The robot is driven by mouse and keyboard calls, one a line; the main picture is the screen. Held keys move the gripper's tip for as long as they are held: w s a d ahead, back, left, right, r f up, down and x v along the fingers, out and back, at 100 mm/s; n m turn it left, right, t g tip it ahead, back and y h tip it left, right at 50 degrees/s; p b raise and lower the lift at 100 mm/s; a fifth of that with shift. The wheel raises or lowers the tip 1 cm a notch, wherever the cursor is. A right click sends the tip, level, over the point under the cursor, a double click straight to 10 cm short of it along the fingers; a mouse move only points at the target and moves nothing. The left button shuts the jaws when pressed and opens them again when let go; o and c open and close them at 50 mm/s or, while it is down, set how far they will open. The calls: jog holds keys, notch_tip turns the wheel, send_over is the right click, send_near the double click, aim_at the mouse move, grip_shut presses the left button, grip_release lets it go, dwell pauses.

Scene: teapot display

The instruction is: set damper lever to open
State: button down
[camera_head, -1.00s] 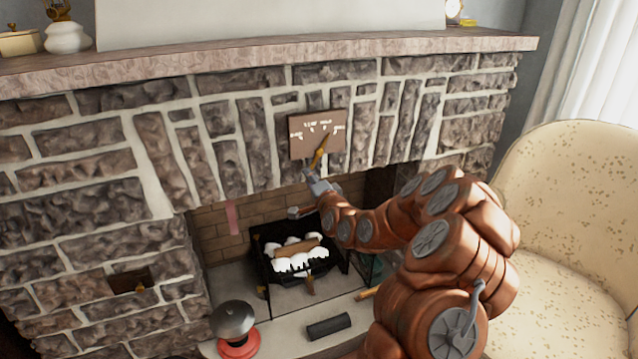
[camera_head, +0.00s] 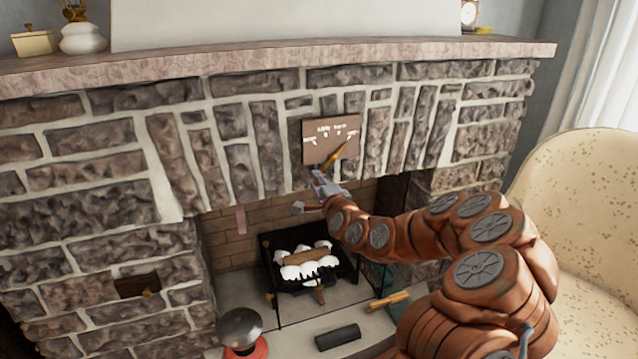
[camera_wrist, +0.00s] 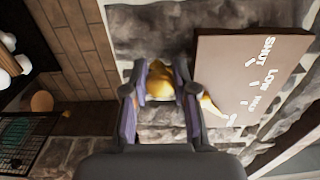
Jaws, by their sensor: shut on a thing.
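The damper plate (camera_head: 322,133) is a brown panel on the stone above the firebox opening. In the wrist view the plate (camera_wrist: 220,85) shows SHUT, LOW and further white labels with tick marks, the last one partly hidden. The golden damper lever (camera_head: 338,156) slants up and right across the plate in the head view. In the wrist view the lever's thin tip (camera_wrist: 211,106) points to the last label, at the end opposite SHUT. My gripper (camera_head: 320,180) is shut on the lever's thick lower end; in the wrist view its fingers (camera_wrist: 160,82) stand on both sides.
The firebox below holds a black grate (camera_head: 303,285) with white-topped logs. A black-and-red pot-like object (camera_head: 240,330) and a dark cylinder (camera_head: 338,337) are on the hearth. A cream armchair (camera_head: 575,190) stands at the right. The stone mantel (camera_head: 290,57) runs above.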

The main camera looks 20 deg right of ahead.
jog(key=c, duration=0.9)
grip_release()
jog(key=shift+r, duration=0.1)
jog(key=s, duration=0.7)
jog(key=shift+s, duration=0.25)
